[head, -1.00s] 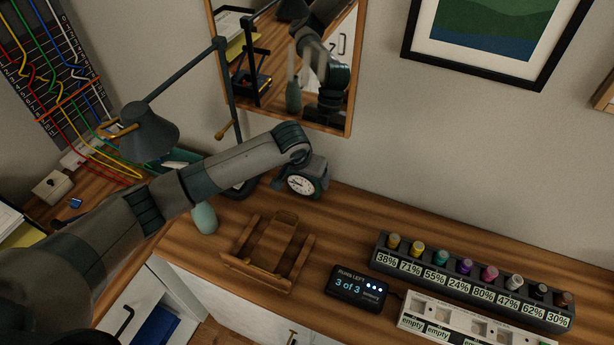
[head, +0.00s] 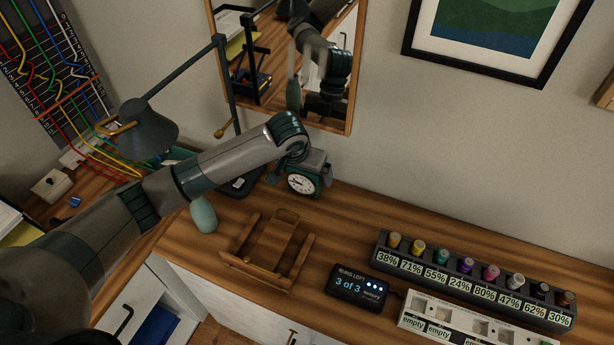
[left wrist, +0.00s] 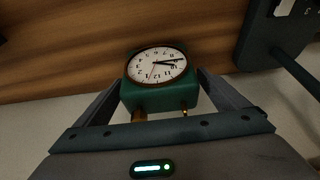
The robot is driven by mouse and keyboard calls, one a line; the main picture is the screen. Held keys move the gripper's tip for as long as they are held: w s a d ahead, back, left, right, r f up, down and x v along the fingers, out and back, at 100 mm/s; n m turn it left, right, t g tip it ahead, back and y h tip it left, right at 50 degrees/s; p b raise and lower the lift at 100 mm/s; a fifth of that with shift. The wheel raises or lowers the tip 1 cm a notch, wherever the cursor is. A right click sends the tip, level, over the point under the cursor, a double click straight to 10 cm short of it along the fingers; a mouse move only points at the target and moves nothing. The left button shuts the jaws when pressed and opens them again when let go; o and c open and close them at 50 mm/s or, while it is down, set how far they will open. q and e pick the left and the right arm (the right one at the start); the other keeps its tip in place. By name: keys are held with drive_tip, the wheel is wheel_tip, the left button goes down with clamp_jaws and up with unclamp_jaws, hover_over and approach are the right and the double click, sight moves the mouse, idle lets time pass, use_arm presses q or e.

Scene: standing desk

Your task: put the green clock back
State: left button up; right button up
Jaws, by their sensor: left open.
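In the left wrist view the green clock (left wrist: 160,95) sits between the two fingers of my left gripper (left wrist: 161,78). The fingers are open, one on each side of it. Part of the clock's top and back is hidden by the gripper in the head view. My right gripper is not in view.
A wooden stand (head: 284,216) is in front of the clock, with a pale green vase (head: 203,216) at its left. A desk lamp (head: 148,130) and mirror (head: 347,117) are near my arm. A display box (head: 357,286) and bottle rack (head: 470,280) stand right.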

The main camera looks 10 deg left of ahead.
use_arm(q)
drive_tip(key=shift+b+v, duration=0.35)
drive_tip(key=shift+v, duration=1.95)
